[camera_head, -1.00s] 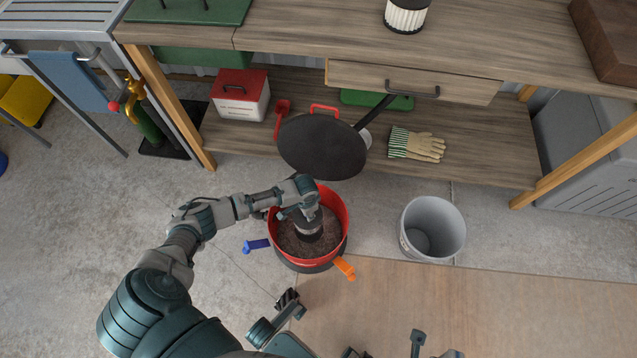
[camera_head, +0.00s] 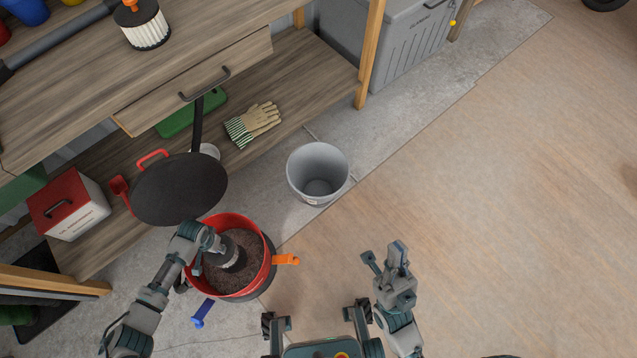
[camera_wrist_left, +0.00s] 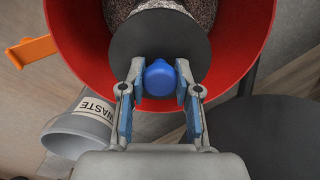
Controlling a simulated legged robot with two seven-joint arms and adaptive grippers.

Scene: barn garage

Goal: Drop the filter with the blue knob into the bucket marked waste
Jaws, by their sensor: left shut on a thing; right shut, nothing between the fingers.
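The filter has a blue knob (camera_wrist_left: 160,78), seen in the left wrist view, on a dark round cap (camera_wrist_left: 155,45). It sits inside the red canister (camera_head: 266,270) among grey-brown debris. My left gripper (camera_wrist_left: 160,92) is shut on the knob, one finger on each side. In the head view the filter (camera_head: 236,262) is partly hidden by my left gripper (camera_head: 218,246). The grey waste bucket (camera_head: 318,163) stands on the floor, right of and behind the canister, and looks empty. Its WASTE label (camera_wrist_left: 95,108) shows in the left wrist view. My right gripper (camera_head: 384,256) is shut and empty over the floor.
A dark round lid (camera_head: 180,188) stands tilted behind the canister. Another filter with an orange knob (camera_head: 145,30) stands on the bench. Gloves (camera_head: 253,123) lie on the shelf.

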